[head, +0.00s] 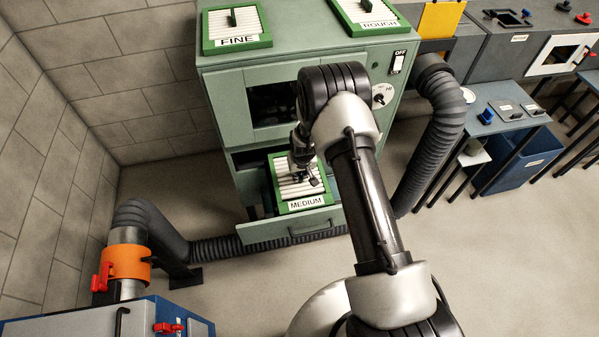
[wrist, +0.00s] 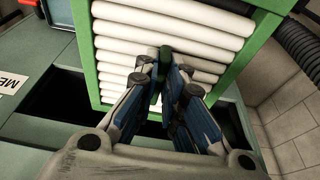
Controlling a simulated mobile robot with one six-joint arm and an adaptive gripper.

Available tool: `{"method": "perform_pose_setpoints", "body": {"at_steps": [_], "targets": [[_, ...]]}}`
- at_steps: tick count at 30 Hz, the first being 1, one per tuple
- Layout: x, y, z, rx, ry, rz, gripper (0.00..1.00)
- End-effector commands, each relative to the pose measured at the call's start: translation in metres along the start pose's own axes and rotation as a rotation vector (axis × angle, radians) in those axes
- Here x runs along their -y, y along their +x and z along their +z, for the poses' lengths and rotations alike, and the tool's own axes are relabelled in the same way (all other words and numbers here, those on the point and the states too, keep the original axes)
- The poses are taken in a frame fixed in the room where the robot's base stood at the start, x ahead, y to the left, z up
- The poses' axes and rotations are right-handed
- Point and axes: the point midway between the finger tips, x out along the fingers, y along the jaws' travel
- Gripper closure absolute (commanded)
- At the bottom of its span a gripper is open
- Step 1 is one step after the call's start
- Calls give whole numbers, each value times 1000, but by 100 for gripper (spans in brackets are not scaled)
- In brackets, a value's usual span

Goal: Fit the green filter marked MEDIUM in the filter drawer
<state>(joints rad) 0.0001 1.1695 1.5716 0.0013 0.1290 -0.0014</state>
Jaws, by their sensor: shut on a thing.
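The green-framed filter marked MEDIUM (head: 306,203), with white pleats, is at the open filter drawer (head: 294,230) low on the front of the green cabinet (head: 226,85). My gripper (head: 303,172) is over the filter's middle. Dark gaps show beside the filter's frame in the wrist view. I cannot tell whether the filter rests on the drawer floor or hangs just above it.
The FINE filter (head: 237,24) and the ROUGH filter (head: 368,14) lie on the cabinet top. A black ribbed hose (head: 437,100) runs down the cabinet's right side. A blue bench (head: 500,115) stands at right. Open floor (head: 480,270) lies at lower right.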

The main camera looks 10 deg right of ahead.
Motion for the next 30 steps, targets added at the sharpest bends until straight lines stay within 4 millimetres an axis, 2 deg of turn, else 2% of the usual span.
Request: {"method": "perform_pose_setpoints", "body": {"at_steps": [30], "targets": [[0, 8, -3, -1, 0, 1, 100]]}}
